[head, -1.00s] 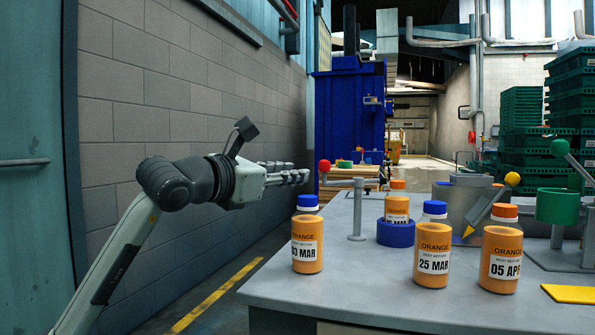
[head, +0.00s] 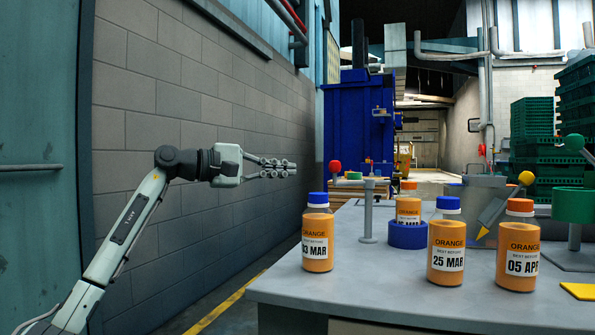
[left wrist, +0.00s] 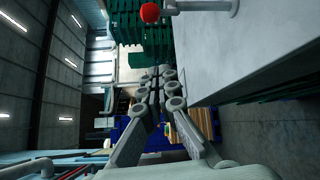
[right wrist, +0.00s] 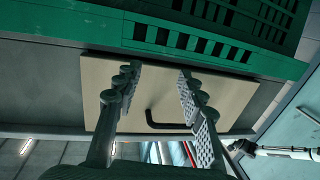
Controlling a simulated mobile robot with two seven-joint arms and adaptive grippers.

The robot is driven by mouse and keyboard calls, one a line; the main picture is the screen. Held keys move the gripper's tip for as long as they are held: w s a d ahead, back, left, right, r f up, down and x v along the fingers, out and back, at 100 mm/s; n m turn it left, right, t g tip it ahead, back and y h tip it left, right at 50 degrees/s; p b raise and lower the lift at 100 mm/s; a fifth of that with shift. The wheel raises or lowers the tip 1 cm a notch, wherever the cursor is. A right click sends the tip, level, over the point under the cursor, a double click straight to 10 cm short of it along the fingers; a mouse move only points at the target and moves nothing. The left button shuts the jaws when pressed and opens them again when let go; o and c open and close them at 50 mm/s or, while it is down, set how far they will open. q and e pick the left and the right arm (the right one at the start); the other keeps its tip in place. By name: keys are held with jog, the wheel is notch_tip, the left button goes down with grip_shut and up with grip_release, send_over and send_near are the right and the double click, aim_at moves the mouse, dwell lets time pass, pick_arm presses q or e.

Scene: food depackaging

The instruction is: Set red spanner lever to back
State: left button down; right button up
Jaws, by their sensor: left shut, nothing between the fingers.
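The red spanner lever has a red ball (head: 335,167) on an arm running left from the top of a short grey post (head: 368,212), near the table's left edge. The ball also shows at the top of the left wrist view (left wrist: 149,12). My left gripper (head: 292,168) is left of the red ball at about its height in the head view, with a visible gap between them. Its fingertips are together and empty, as the left wrist view shows (left wrist: 160,76). My right gripper (right wrist: 156,70) has its fingers apart with nothing between them; it is outside the head view.
Orange bottles, including one with a blue cap (head: 318,240), stand on the grey table (head: 380,285). A blue ring (head: 407,235) and a yellow-knobbed lever (head: 500,205) are farther right. A block wall (head: 200,100) runs along the left. Green crates (right wrist: 200,35) are near my right gripper.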

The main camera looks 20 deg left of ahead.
pick_arm(q)
jog(key=w+d, duration=0.3)
jog(key=d, duration=0.4)
jog(key=shift+d, duration=0.3)
pick_arm(e)
jog(key=shift+d+f+g+h, duration=0.15)
jog(key=shift+d+f+g, duration=0.1)
jog(key=shift+f, duration=0.25)
jog(key=shift+d+f+g+h, duration=0.15)
jog(key=shift+d+f, duration=0.1)
jog(key=shift+f, duration=0.2)
pick_arm(q)
jog(key=shift+w+r, duration=0.1)
pick_arm(e)
jog(key=shift+d, duration=0.1)
